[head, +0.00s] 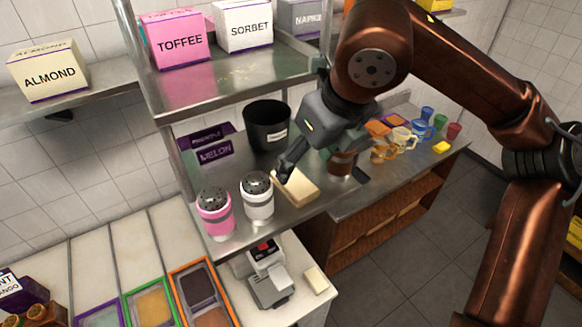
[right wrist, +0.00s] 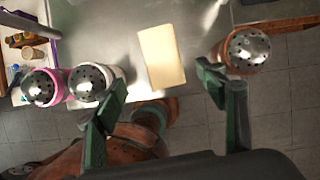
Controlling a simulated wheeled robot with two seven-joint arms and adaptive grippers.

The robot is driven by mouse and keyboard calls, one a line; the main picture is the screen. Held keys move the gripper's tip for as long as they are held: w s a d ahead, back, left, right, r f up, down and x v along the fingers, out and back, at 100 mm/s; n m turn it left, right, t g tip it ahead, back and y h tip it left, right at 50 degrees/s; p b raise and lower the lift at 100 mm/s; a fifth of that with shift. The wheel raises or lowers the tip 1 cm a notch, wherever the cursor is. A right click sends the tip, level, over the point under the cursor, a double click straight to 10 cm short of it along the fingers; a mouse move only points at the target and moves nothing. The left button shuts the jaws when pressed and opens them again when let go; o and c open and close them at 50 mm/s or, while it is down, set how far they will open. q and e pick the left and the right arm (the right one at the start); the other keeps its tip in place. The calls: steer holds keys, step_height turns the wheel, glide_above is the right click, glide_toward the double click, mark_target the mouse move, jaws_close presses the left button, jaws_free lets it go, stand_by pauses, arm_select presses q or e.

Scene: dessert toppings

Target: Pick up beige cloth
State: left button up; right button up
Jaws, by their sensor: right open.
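The beige cloth (head: 297,188), a flat pale rectangular block, lies on the metal counter right of the white shaker. It also shows in the right wrist view (right wrist: 162,56), between and beyond the fingertips. My right gripper (head: 287,172) reaches down over the counter at the cloth; one finger shows close to its left end. In the right wrist view the gripper (right wrist: 165,82) has its fingers wide apart, with nothing between them. Whether a finger touches the cloth cannot be told. My left gripper is not in view.
A pink shaker (head: 214,213) and a white shaker (head: 257,198) stand left of the cloth. A brown shaker (right wrist: 248,48) stands close to the other finger. A black bin (head: 266,126) stands behind. A metal shelf (head: 225,82) with boxes is above.

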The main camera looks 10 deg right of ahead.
mark_target(295, 181)
steer(key=shift+w+f, duration=0.4)
steer(key=shift+w, duration=0.05)
steer(key=shift+p+x, duration=0.35)
steer(key=shift+x, duration=0.45)
steer(key=p+x, duration=0.1)
steer(key=x, duration=0.3)
steer(key=shift+f, duration=0.15)
steer(key=shift+w+a+f, duration=0.15)
steer(key=shift+w+f, duration=0.05)
steer(key=shift+f, duration=0.25)
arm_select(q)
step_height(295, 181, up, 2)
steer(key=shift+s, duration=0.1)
arm_select(e)
steer(key=shift+s, duration=0.1)
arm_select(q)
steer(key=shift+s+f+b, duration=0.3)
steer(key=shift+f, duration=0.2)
arm_select(e)
steer(key=shift+f, duration=0.25)
steer(key=shift+c, duration=0.7)
steer(key=c, duration=1.1)
